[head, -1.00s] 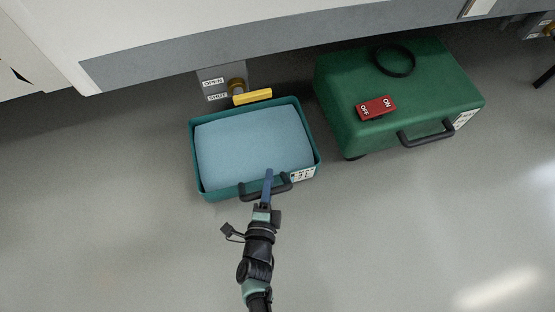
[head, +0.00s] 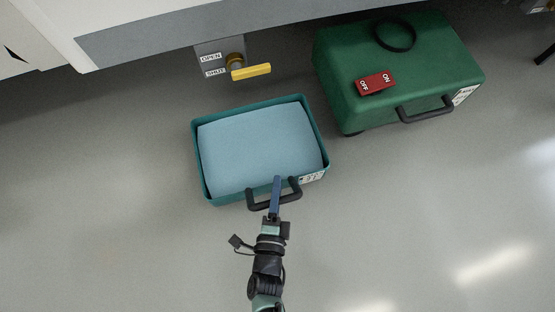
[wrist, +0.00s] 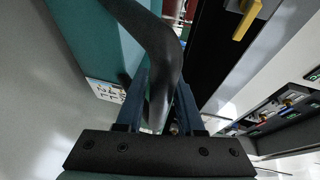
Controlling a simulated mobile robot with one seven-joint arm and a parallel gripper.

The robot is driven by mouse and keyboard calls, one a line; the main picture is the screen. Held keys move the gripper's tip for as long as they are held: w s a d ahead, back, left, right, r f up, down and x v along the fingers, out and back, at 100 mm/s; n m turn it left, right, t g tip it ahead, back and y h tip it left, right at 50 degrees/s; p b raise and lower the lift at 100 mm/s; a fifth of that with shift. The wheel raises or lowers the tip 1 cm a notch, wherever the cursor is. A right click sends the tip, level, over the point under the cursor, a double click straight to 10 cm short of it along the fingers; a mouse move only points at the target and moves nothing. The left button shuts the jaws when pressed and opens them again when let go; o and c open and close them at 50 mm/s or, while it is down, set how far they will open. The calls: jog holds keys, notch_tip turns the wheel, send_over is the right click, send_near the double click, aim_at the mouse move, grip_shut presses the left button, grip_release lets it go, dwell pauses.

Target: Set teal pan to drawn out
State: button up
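The teal pan (head: 228,197) stands on the grey floor in the head view, filled with a pale blue surface. It is clear of the yellow valve lever, with bare floor between them. Its dark handle (head: 257,205) faces my arm. The pan's teal wall (wrist: 88,45) and white label show at the left there. The fingertips are partly hidden by the handle.
A green case (head: 410,75) with a red ON/OFF switch (head: 375,83) stands right of the pan. A yellow valve lever (head: 251,72) sticks out below the vehicle's grey skirt (head: 150,42), beside OPEN and SHUT labels. Floor (head: 110,200) is free at left and front.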

jog(key=shift+o, duration=0.9)
jog(key=shift+d, duration=0.1)
jog(key=s+a+r+p, duration=0.1)
jog(key=s+p, duration=0.3)
jog(key=s, duration=0.8)
jog(key=shift+s+r+p, duration=0.35)
jog(key=shift+r+p, duration=0.05)
jog(key=shift+r, duration=0.3)
jog(key=shift+a, duration=0.1)
